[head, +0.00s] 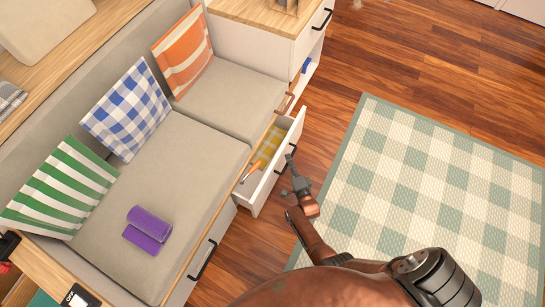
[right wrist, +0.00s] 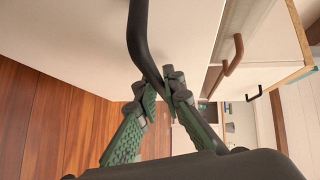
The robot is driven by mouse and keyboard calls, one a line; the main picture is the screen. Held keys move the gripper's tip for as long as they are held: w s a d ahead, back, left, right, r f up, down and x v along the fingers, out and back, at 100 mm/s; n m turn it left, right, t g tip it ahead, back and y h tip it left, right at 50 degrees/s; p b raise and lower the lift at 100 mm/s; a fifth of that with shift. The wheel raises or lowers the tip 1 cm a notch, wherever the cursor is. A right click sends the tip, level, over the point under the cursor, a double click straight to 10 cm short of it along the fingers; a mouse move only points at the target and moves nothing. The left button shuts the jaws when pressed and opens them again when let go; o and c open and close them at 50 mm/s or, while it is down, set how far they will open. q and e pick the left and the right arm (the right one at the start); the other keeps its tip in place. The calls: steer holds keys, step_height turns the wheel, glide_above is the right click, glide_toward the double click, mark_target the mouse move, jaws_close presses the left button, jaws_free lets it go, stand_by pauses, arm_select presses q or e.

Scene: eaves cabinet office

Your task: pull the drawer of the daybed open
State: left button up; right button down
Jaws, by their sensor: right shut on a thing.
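The daybed (head: 170,205) has grey cushions and a wooden front edge. Its white drawer (head: 262,196) is pulled out from under the seat, and a yellow checked thing (head: 268,145) and an orange-handled item (head: 250,171) show inside. My right gripper (head: 292,168) is at the drawer front. In the right wrist view, its green-padded fingers (right wrist: 164,98) are shut on the drawer's black bar handle (right wrist: 139,35), beside the white drawer front (right wrist: 70,35). My left gripper is not in view.
A second black handle (head: 203,259) is on the daybed's nearer front. A white cabinet with a wooden top (head: 255,12) stands at the far end. A green checked rug (head: 420,190) lies on the wooden floor. Floor before the drawer is clear apart from my arm.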

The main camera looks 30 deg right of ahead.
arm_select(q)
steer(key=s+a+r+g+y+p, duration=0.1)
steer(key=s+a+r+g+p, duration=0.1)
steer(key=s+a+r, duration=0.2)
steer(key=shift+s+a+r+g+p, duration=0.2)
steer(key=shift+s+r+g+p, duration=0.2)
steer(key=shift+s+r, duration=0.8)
arm_select(e)
steer(key=s+d, duration=0.5)
steer(key=s, duration=0.4)
steer(key=s+d, duration=0.6)
steer(key=s, duration=0.3)
steer(key=shift+f, duration=0.2)
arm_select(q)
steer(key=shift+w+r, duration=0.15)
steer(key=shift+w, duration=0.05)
arm_select(e)
steer(key=c, duration=2.3)
jaws_free()
steer(key=shift+w+d, duration=0.1)
steer(key=shift+o, duration=1.4)
steer(key=shift+d+r, duration=0.1)
steer(key=shift+r, duration=0.05)
steer(key=v, duration=1.2)
